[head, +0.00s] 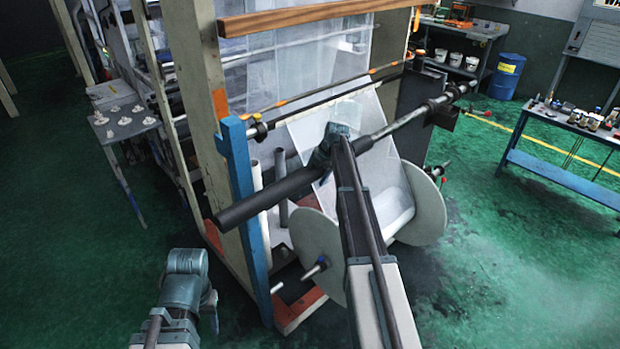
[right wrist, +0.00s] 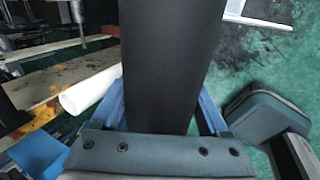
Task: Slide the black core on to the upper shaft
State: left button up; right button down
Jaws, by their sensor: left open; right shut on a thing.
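The black core (head: 262,197) is a long dark tube, held slanting up to the right in front of the frame. My right gripper (head: 326,156) is shut on it near its right part. In the right wrist view, the core (right wrist: 170,65) runs between the two blue fingers (right wrist: 165,118). The upper shaft (head: 405,121) is a grey bar in line with the core, leading up right to its support. The core's right end appears to meet the shaft; my arm partly hides this, and I cannot tell how far they overlap. My left gripper (head: 187,290) is open and empty at lower left.
A blue post (head: 238,165) stands behind the core's left part. Two pale discs (head: 316,245) with white film sit below on a lower shaft. A white tube (head: 257,185) stands near the post. A side table (head: 128,122) is at left; open green floor surrounds the machine.

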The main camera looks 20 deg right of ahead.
jog(key=shift+w+d, duration=0.4)
jog(key=shift+d, duration=0.75)
jog(key=shift+w+d, duration=0.35)
jog(key=shift+d, duration=0.85)
jog(key=shift+w+d, duration=0.4)
jog(key=shift+d, duration=0.75)
jog(key=shift+w, duration=0.1)
